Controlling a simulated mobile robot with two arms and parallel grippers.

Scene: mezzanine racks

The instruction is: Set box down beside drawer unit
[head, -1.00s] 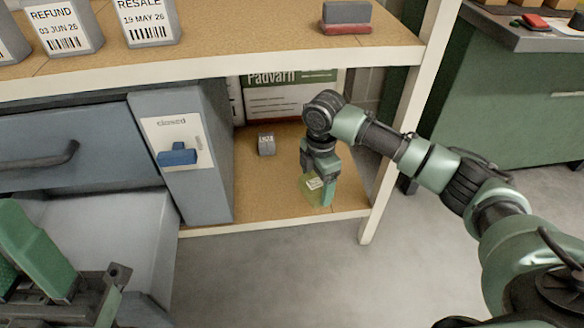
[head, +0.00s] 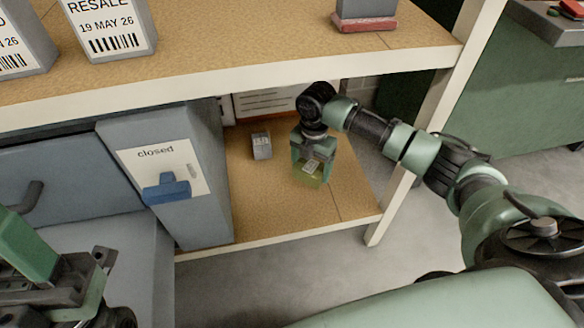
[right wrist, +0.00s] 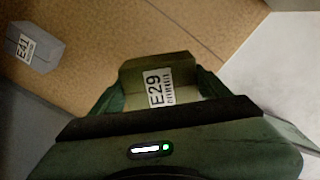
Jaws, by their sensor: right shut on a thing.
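The box (head: 310,168) is olive-yellow with a white label. In the right wrist view the box (right wrist: 158,82) shows the label E29. My right gripper (head: 312,162) is shut on it, pointing down over the lower shelf board (head: 270,205). I cannot tell whether the box touches the board. The blue-grey drawer unit (head: 185,222) stands left of the box, with bare board between them. It bears a "closed" card (head: 162,165) and a blue slider (head: 167,189). My left gripper (head: 75,285) is at the lower left; its fingertips are unclear.
A small grey block (head: 262,145), labelled E41 in the right wrist view (right wrist: 34,48), stands on the lower board between drawer unit and box, farther back. The upper shelf (head: 250,60) overhangs closely. A white post (head: 395,205) stands at right.

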